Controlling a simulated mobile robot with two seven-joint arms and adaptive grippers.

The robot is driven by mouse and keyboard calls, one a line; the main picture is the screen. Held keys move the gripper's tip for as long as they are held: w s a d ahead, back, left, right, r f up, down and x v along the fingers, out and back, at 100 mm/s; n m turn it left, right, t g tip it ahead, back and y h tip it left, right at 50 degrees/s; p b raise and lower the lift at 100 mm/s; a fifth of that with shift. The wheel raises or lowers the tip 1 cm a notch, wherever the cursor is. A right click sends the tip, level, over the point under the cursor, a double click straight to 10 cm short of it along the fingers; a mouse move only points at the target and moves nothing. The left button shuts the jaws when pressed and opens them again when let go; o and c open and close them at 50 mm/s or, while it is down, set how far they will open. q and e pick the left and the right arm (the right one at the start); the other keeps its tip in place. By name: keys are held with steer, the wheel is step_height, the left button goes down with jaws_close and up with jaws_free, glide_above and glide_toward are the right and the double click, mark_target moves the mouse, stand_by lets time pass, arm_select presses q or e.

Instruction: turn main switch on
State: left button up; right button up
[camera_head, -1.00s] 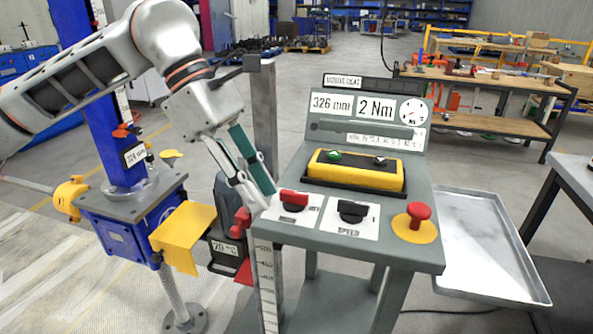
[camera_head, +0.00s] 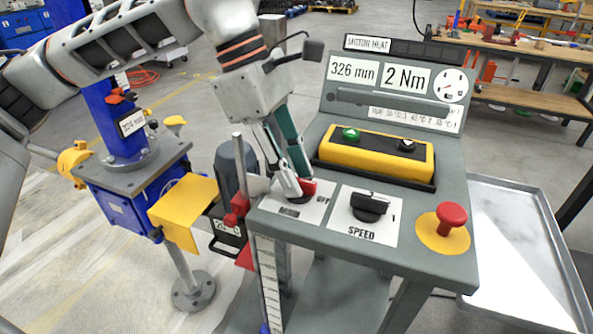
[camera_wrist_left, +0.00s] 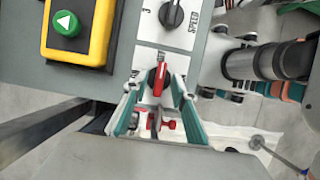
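The main switch is a red knob (camera_head: 308,188) on a white plate marked MAIN and OFF, at the front left of the grey control desk (camera_head: 400,262). My left gripper (camera_head: 292,190) is down at this switch, with its fingers partly hiding it. In the left wrist view, the red knob (camera_wrist_left: 159,77) lies between the two spread fingertips of the left gripper (camera_wrist_left: 157,86), with a gap visible on each side. Whether a finger touches it is unclear. The knob's pointer lies roughly along the finger direction in that view. My right gripper is not in view.
The black SPEED knob (camera_head: 369,205) stands close right of the switch, then the red emergency button (camera_head: 452,217). A yellow button box (camera_head: 375,158) sits behind. The blue jack (camera_head: 125,195) stands left, and a metal tray (camera_head: 525,245) lies right.

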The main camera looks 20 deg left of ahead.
arm_select(q)
steer(key=shift+d+f, duration=0.1)
steer(key=shift+f, duration=0.1)
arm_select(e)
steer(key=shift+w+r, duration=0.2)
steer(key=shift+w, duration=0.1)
